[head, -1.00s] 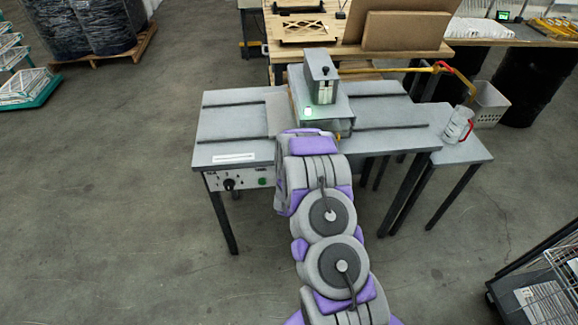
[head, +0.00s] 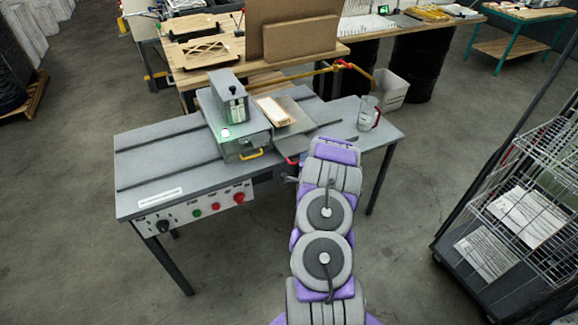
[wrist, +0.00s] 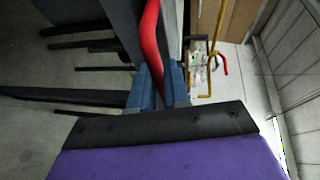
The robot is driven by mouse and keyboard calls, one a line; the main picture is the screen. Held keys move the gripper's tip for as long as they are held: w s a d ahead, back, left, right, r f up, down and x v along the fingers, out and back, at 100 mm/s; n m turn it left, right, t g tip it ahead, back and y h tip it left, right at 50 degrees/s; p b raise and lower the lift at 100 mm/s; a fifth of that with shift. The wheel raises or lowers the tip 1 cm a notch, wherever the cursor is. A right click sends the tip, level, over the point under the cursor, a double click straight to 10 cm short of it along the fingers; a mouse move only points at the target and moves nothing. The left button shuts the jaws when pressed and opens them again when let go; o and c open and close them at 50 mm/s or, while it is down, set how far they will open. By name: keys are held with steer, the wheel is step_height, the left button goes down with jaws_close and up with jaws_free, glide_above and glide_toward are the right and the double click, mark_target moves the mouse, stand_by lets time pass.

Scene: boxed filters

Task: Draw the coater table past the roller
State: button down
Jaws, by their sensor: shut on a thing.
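The coater table, a flat grey plate (head: 298,146), lies on the bench to the right of the roller housing (head: 240,138). A pale, wood-edged filter (head: 275,111) lies on or beside the plate, close to the housing's right side. The plate's red handle (head: 291,161) is at its front edge, and fills the upper middle of the wrist view (wrist: 149,35). My gripper (wrist: 160,85) is shut on this red handle with its blue fingertips. In the head view my own arm hides most of the gripper.
A yellow handle (head: 250,154) sits on the housing front. Control knobs (head: 200,208) are on the front panel. A wire cart (head: 520,215) stands at right; floor between is clear.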

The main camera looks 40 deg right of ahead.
steer(key=shift+s+d+f, duration=0.15)
steer(key=shift+s+d, duration=0.15)
steer(key=shift+d, duration=0.45)
steer(key=shift+s+d+f, duration=0.15)
steer(key=shift+s+d, duration=0.15)
steer(key=shift+d, duration=0.4)
steer(key=c, duration=1.5)
jaws_free()
steer(key=shift+c, duration=0.2)
steer(key=o, duration=0.4)
steer(key=shift+w+d, duration=0.15)
steer(key=shift+c, duration=0.2)
steer(key=shift+r, duration=0.15)
steer(key=p+v, duration=0.2)
steer(key=v, duration=1.5)
steer(key=shift+p, duration=0.35)
